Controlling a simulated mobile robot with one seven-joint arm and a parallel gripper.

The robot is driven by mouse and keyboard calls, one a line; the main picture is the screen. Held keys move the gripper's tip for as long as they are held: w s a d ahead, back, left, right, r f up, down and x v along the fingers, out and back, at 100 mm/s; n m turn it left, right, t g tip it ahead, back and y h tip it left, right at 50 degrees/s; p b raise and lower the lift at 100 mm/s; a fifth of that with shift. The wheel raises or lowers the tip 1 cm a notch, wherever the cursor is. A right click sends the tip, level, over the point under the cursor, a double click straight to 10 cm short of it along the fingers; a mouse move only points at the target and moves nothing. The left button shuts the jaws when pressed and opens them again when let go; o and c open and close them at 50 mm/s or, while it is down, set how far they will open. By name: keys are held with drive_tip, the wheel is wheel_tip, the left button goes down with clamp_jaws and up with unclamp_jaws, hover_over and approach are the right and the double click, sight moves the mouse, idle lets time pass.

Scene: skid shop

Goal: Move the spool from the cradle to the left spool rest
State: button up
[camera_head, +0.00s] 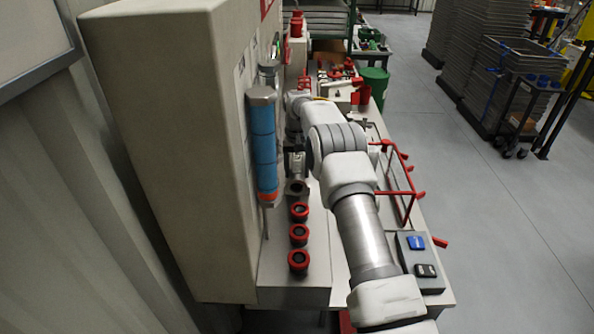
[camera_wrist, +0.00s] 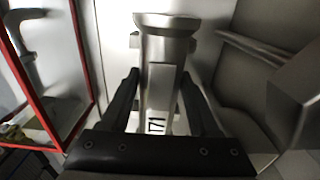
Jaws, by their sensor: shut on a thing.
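The spool (camera_wrist: 158,80) is a silver metal piece with a flared top end and dark markings on its body, in the middle of the wrist view. The dark fingers of my gripper (camera_wrist: 162,98) lie on both sides of it, shut on it. In the head view my gripper (camera_head: 294,162) is beside the grey cabinet, mostly hidden by my arm. A silver end, likely the spool's (camera_head: 297,187), shows just below it. I cannot make out the cradle or the left spool rest for certain, nor whether the spool touches a support.
Several red-rimmed round fittings (camera_head: 298,234) line the ledge nearer the camera. A blue cylinder (camera_head: 263,145) stands against the cabinet (camera_head: 170,130). A red rail frame (camera_head: 402,165) and a button box (camera_head: 420,262) are at right. Parts and a green bin (camera_head: 374,86) are behind.

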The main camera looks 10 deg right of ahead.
drive_tip(key=shift+f, duration=0.15)
drive_tip(key=shift+f, duration=0.2)
idle(0.3)
drive_tip(key=o, duration=1)
drive_tip(key=shift+o, duration=0.7)
drive_tip(key=shift+o, duration=0.5)
drive_tip(key=shift+f, duration=0.1)
drive_tip(key=shift+r, duration=0.2)
